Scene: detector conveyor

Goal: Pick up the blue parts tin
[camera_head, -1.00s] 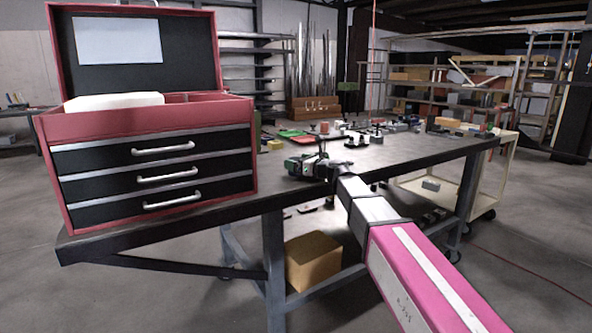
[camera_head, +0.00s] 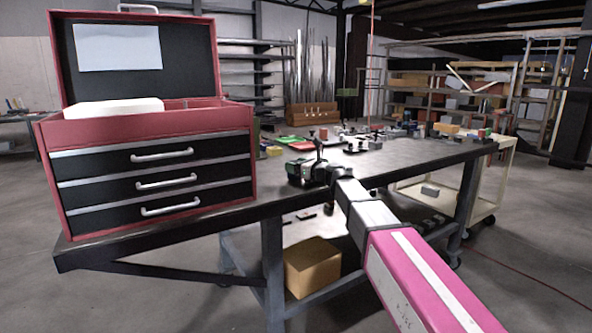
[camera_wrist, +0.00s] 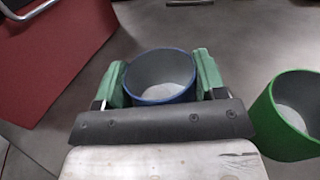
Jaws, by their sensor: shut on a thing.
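The blue parts tin (camera_wrist: 161,77) is a round, open-topped tin with a blue rim and a grey inside, in the wrist view. My gripper (camera_wrist: 161,80) has its green fingers on either side of the tin, shut on it. The tin stands upright between the fingers, and its lower part is hidden by the dark gripper bar. In the head view my gripper (camera_head: 316,172) is over the workbench, just right of the red tool chest; the tin cannot be made out there.
A green tin (camera_wrist: 290,115) stands close on the right in the wrist view. The red tool chest (camera_head: 150,160) stands open-lidded on the left of the workbench (camera_head: 400,157). Several small items lie farther back. A cardboard box (camera_head: 312,266) sits on the lower shelf.

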